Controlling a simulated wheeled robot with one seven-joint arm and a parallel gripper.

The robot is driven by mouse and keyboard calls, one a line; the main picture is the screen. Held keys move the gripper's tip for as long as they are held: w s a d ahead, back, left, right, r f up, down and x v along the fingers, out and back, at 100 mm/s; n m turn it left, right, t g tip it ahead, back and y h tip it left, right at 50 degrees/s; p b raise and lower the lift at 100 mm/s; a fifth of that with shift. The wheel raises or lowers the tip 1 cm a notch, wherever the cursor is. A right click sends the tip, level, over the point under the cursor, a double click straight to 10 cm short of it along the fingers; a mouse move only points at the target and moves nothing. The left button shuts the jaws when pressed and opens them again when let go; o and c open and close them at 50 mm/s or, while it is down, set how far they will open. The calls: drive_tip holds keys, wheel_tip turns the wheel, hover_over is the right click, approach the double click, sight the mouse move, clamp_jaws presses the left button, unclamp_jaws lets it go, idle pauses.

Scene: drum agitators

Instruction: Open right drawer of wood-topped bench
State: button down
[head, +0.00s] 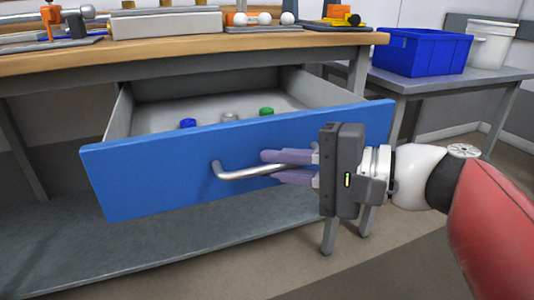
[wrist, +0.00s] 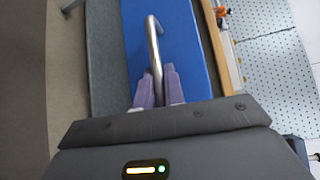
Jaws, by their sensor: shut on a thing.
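The right drawer (head: 150,178) of the wood-topped bench (head: 200,52) has a blue front and stands pulled well out, with its grey inside showing in the head view. A silver bar handle (head: 240,172) runs across its front. My gripper (head: 268,167) comes from the right and is shut on the handle's right part, with its purple fingers above and below the bar. In the wrist view the handle (wrist: 153,40) runs between the fingers of my gripper (wrist: 156,80), against the blue drawer front (wrist: 185,40).
Inside the drawer are a blue cap (head: 187,123), a grey cap (head: 229,116) and a green cap (head: 266,111). A grey side table (head: 430,85) at right holds a blue bin (head: 420,52) and a white bucket (head: 491,45). A grey lower shelf (head: 120,240) lies under the drawer.

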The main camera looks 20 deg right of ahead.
drive_tip(key=shift+s, duration=0.1)
drive_tip(key=c, duration=1.8)
unclamp_jaws()
drive_tip(key=shift+o, duration=0.2)
drive_tip(key=shift+d, duration=0.1)
drive_tip(key=v, duration=0.7)
drive_tip(key=shift+s+d+p, duration=0.2)
drive_tip(key=shift+s+p, duration=0.1)
drive_tip(key=shift+p, duration=0.15)
